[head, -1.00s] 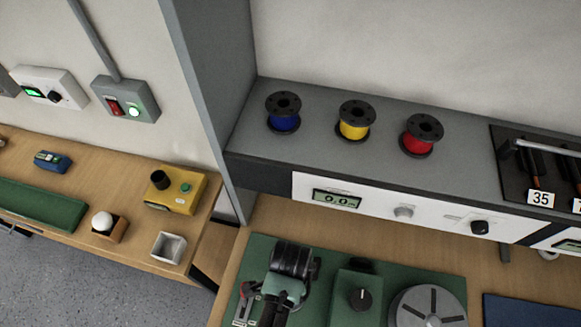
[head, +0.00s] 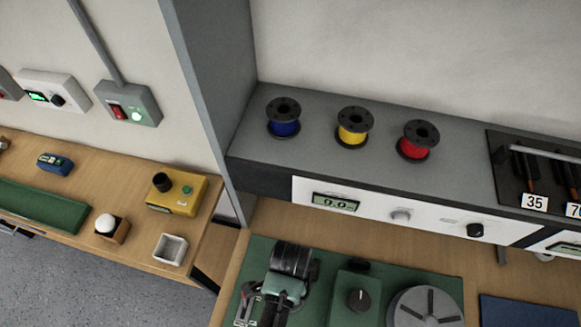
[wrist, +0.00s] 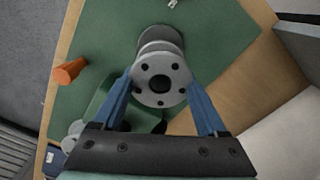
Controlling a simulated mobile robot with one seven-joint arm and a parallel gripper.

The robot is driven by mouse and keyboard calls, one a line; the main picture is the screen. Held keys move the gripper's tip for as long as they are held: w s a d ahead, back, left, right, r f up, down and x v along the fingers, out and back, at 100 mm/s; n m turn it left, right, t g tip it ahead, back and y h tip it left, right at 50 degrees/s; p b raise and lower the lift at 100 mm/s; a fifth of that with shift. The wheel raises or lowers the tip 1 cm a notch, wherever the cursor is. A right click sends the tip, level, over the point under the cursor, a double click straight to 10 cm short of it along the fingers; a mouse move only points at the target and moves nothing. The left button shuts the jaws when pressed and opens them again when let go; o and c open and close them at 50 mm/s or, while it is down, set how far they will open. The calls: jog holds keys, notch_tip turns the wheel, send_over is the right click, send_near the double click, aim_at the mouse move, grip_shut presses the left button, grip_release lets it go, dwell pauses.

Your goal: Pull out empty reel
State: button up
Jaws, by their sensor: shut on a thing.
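In the wrist view a pale grey reel (wrist: 146,66) faces me end-on. Its round flange has a dark centre hole and several small holes, and a pale core shows behind it with no wire that I can see. My gripper (wrist: 161,86) has its two blue fingers shut on the flange, one on each side. The far end of the reel is partly hidden, so I cannot tell whether it still sits on a holder. I cannot make out this reel in the head view.
Blue (head: 284,129), yellow (head: 352,136) and red (head: 412,149) reels stand on the grey shelf (head: 465,158). Below are a green dial box (head: 358,312) and a grey slotted disc (head: 426,307).

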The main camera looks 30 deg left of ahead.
notch_tip(320, 180, up, 5)
jog(key=p, duration=0.5)
dwell(0.3)
